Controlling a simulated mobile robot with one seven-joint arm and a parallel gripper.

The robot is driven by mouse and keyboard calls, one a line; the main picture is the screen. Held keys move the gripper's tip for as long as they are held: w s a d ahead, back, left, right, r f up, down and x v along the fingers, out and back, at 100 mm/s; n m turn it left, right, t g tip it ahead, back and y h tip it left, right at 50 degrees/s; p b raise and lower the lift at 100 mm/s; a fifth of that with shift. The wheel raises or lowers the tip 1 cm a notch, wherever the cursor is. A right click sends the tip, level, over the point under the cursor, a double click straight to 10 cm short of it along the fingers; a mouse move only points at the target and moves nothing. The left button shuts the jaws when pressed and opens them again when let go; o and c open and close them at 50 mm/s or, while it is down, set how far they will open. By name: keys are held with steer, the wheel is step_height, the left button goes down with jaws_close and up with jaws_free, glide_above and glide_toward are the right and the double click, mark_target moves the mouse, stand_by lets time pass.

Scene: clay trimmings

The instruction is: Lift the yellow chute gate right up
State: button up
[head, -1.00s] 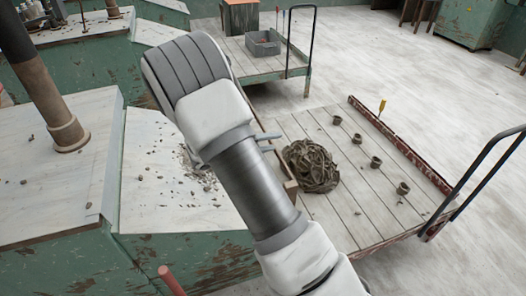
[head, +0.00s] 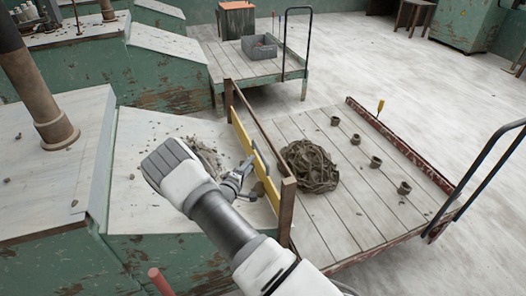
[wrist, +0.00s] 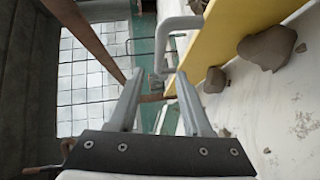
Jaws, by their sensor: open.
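The yellow chute gate (head: 240,129) is a long upright board between two brown posts, at the edge of the pale chute top. In the wrist view the gate (wrist: 226,40) runs along the upper right, with a pale grey bent handle (wrist: 162,45) on its face. My gripper (head: 240,176) is at the chute side of the gate. In the wrist view the open fingers of my gripper (wrist: 160,88) point at the handle, whose near end shows between the tips. I cannot tell whether they touch it.
Clay lumps (wrist: 268,48) lie against the gate on the chute (head: 150,128). A brown post (head: 287,212) stands at the gate's near end. Open floor lies to the right.

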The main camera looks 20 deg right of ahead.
steer(key=b+x, duration=0.3)
steer(key=x, duration=0.9)
steer(key=shift+w+d, duration=0.1)
steer(key=shift+w, duration=0.05)
jaws_close()
stand_by(0.9)
